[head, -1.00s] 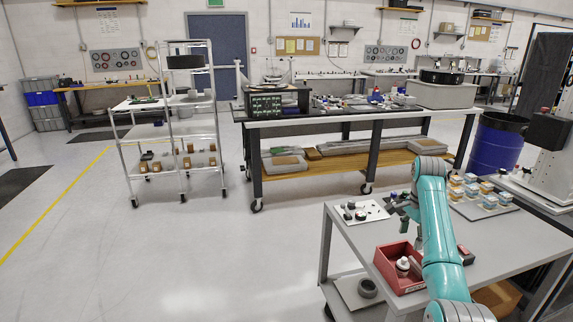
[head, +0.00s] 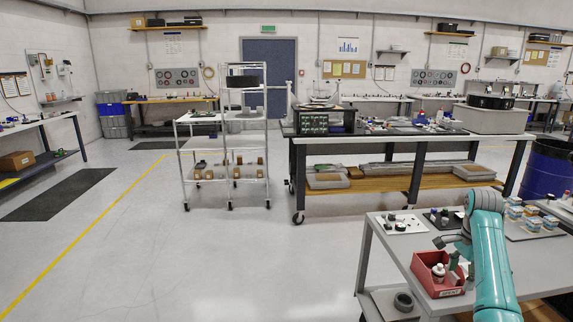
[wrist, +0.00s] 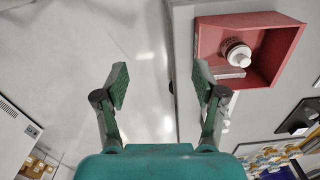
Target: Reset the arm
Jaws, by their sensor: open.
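My teal arm (head: 490,250) reaches over the grey table at the lower right of the head view. My gripper (wrist: 160,80) is open and empty in the wrist view, with its two green fingers apart. Between the fingers I see floor, and the right finger is over the table edge. In the head view the gripper is small and partly hidden behind the arm, near the red bin.
A red bin (head: 420,272) with a white bottle (head: 438,272) stands at the table's front left. A white board (head: 400,224) with small parts and a tray of several jars (head: 530,222) lie behind. A wheeled workbench (head: 340,143) and wire rack (head: 182,160) stand beyond. The left floor is clear.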

